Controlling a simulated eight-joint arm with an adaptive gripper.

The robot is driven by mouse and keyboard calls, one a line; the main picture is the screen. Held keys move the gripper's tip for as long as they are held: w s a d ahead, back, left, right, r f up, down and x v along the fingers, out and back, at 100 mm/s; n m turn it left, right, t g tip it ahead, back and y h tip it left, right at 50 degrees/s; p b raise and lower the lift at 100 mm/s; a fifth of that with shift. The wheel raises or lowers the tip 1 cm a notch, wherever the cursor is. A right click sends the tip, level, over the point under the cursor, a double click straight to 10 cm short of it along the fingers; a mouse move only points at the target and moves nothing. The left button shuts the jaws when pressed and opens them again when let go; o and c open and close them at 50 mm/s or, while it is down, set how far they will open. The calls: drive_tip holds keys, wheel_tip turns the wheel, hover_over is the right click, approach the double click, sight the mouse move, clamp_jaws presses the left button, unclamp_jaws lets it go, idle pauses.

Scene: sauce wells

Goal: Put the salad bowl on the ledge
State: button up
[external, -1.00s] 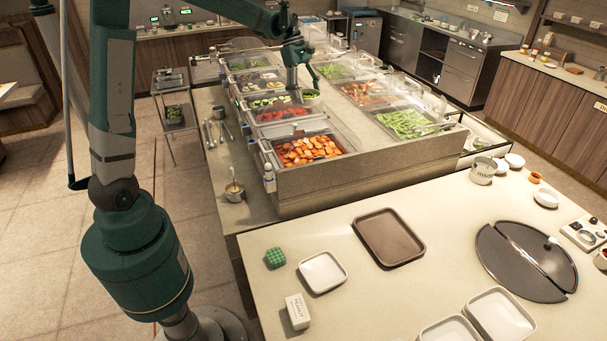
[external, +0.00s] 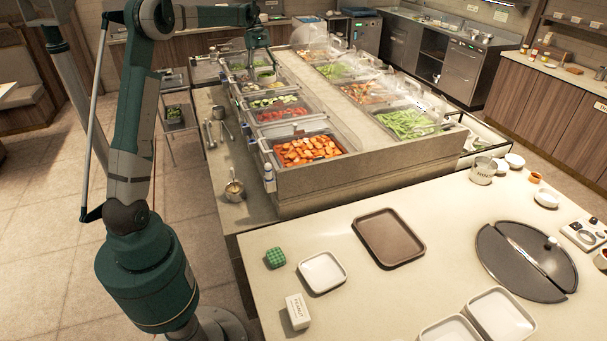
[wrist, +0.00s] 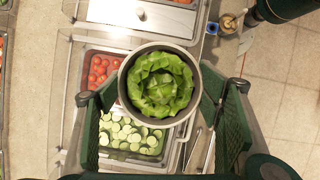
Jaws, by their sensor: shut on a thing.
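The salad bowl (wrist: 126,64) is round with a pale rim and holds green leafy lettuce. My gripper (wrist: 162,92) is shut on it, with a green finger on each side in the wrist view. In the external view my gripper (external: 260,58) holds the bowl (external: 267,77) upright above the far left wells of the salad bar; the bowl is small there. A narrow pale ledge (external: 217,170) runs along the left side of the salad bar, lower than the wells. The exact height of the bowl above the wells is hard to tell.
Ladles and tongs (external: 222,122) lie on the ledge, and a small pot (external: 234,190) stands near its front end. Wells of carrots (external: 308,150), tomatoes (wrist: 103,70) and cucumber slices (wrist: 128,136) lie nearby. Clear guards (external: 325,42) stand along the bar.

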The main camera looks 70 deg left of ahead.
drive_tip(key=shift+n, duration=0.7)
drive_tip(key=s+a+f, duration=0.1)
drive_tip(key=s+a, duration=0.1)
drive_tip(key=s+a+f, duration=0.1)
drive_tip(key=a+f, duration=0.1)
drive_tip(key=s+a+f, duration=0.1)
drive_tip(key=s+a, duration=0.1)
drive_tip(key=shift+s+f+b, duration=0.2)
drive_tip(key=shift+s+b, duration=0.1)
drive_tip(key=shift+b, duration=0.05)
drive_tip(key=s+a+f+n+t+y+b, duration=0.1)
drive_tip(key=s+a+f+n, duration=0.1)
drive_tip(key=s+a+f, duration=0.4)
drive_tip(key=s+a+f+n+t, duration=0.1)
drive_tip(key=s+a+f+n, duration=0.2)
drive_tip(key=s+f, duration=0.6)
drive_tip(key=s+d+f+n, duration=0.1)
drive_tip(key=s+d+f, duration=0.2)
drive_tip(key=s+f, duration=0.4)
drive_tip(key=d+f+b, duration=0.1)
drive_tip(key=d+f, duration=0.4)
drive_tip(key=d, duration=0.9)
drive_tip(key=d+f+b, duration=0.2)
drive_tip(key=d+f, duration=0.3)
drive_tip(key=d, duration=0.8)
drive_tip(key=shift+w+d, duration=0.35)
drive_tip(key=shift+f, duration=0.15)
drive_tip(key=shift+a+f+b, duration=0.1)
drive_tip(key=shift+f+b, duration=1.2)
drive_tip(key=shift+f, duration=1.2)
